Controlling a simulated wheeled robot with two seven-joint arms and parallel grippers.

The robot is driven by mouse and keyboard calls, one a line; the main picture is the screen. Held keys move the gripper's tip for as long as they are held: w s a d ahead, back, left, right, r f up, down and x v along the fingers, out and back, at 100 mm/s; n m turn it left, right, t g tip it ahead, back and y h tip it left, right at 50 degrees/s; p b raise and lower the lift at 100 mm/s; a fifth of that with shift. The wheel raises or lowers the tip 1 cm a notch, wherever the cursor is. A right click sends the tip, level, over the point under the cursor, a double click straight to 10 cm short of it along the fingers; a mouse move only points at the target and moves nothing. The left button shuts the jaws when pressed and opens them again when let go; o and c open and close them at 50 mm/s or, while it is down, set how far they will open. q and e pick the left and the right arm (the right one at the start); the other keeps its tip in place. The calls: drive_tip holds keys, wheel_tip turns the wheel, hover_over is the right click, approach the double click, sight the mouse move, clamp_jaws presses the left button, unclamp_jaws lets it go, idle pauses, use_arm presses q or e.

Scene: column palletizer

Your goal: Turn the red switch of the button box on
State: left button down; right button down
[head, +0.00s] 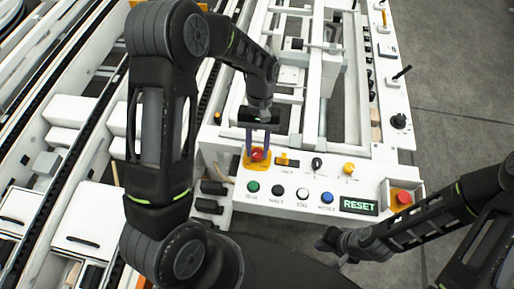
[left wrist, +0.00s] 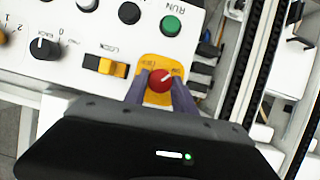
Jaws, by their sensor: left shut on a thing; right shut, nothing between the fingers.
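The red switch (head: 257,154) is a round red knob on a yellow plate (head: 249,164) at the left end of the white button box (head: 235,193). In the left wrist view the red switch (left wrist: 160,80) shows a pale line on its face, tilted up to the right. My left gripper (head: 257,153) points down at the switch, its two fingers (left wrist: 160,88) on either side of it and shut on it. My right gripper (head: 330,245) is shut and empty, low and away from the panel's front edge.
The panel carries green (head: 253,187), black, white and blue buttons, a yellow lock switch (head: 284,159), a black knob (head: 317,163), a RESET display (head: 358,206) and a red mushroom button (head: 403,198). Conveyors with white boxes (head: 80,220) lie left. Open floor lies right.

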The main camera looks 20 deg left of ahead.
use_arm(q)
drive_tip(key=shift+m, duration=0.5)
drive_tip(key=c, duration=1)
unclamp_jaws()
drive_tip(key=b+v, duration=0.1)
drive_tip(key=v, duration=0.6)
drive_tip(key=shift+w+d+r, duration=0.1)
drive_tip(key=shift+w+r, duration=0.05)
drive_tip(key=shift+r, duration=0.25)
